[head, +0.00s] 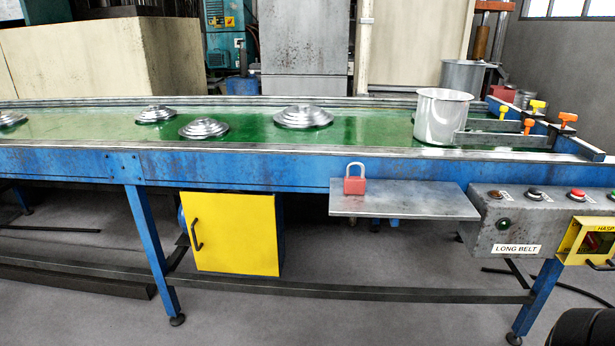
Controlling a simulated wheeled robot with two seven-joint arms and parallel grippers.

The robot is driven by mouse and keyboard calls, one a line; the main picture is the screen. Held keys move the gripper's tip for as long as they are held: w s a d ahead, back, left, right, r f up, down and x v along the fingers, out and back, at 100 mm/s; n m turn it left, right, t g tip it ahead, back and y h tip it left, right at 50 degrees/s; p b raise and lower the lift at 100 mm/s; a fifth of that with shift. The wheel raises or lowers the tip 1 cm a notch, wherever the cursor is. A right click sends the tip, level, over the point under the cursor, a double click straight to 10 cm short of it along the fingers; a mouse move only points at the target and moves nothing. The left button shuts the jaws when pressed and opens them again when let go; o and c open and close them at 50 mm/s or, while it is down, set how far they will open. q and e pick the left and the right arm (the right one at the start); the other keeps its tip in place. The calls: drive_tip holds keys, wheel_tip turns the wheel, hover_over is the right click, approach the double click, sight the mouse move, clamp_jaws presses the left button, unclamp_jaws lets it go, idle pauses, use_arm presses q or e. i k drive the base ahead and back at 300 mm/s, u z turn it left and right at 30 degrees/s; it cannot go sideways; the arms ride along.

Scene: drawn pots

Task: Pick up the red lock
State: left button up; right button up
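The red lock (355,185) is a small padlock with a red body and a pale metal shackle. It stands upright near the back left part of a grey metal shelf (420,204), which juts out from the front of the blue conveyor frame. Nothing touches the lock from above or the sides. Neither of my grippers shows in the head view.
A green belt (365,130) carries several metal lids and a grey pot (440,117). A control box (500,222) labelled LONG BELT with buttons and a yellow hasp (590,238) adjoins the shelf's right. A yellow cabinet (235,235) stands below left. Open floor lies in front.

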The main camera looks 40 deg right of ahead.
sight(352, 186)
drive_tip(key=i, duration=1.25)
drive_tip(key=z, duration=0.5)
